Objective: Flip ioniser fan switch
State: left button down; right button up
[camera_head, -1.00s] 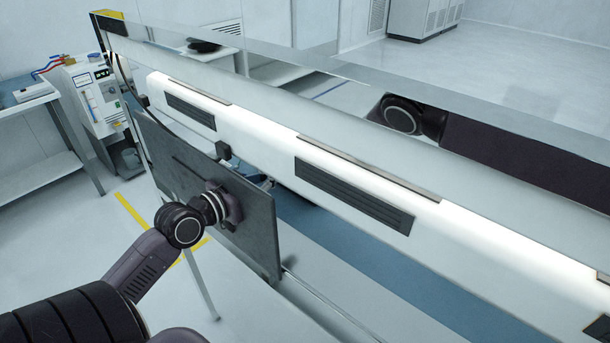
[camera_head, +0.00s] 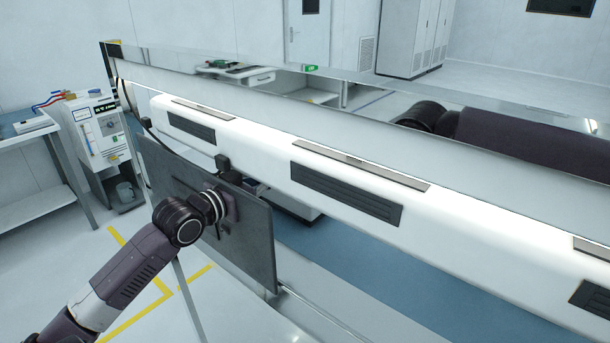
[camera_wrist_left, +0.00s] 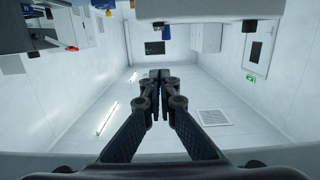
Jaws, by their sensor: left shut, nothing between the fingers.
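A long white bar housing, likely the ioniser fan unit (camera_head: 260,145), runs diagonally across the head view, with dark slotted vents (camera_head: 345,195) along its front. I cannot make out a switch on it. My left arm reaches up to a dark flat panel below the bar's left part; its gripper is hidden in the head view. In the left wrist view my left gripper (camera_wrist_left: 160,76) is shut and empty, its fingertips together in the middle of the picture, apart from any object.
The dark panel (camera_head: 255,240) hangs below the bar, close to my left wrist. A small black block (camera_head: 222,163) sits at its top edge. A white machine (camera_head: 100,135) and a table (camera_head: 45,128) stand at the left. Open floor lies below.

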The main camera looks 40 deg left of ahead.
pick_arm(q)
jog(key=w, duration=0.3)
jog(key=w+p, duration=0.1)
jog(key=w, duration=0.2)
jog(key=w+p, duration=0.1)
jog(key=w, duration=0.2)
jog(key=shift+d+f, duration=0.3)
jog(key=shift+d, duration=0.1)
jog(key=f, duration=0.1)
jog(key=f+p, duration=0.1)
jog(key=shift+w+f, duration=0.2)
jog(key=shift+f, duration=0.9)
jog(key=shift+w+r+g+p, duration=0.15)
jog(key=shift+g+p, duration=0.15)
jog(key=shift+p, duration=0.7)
jog(key=shift+f, duration=0.35)
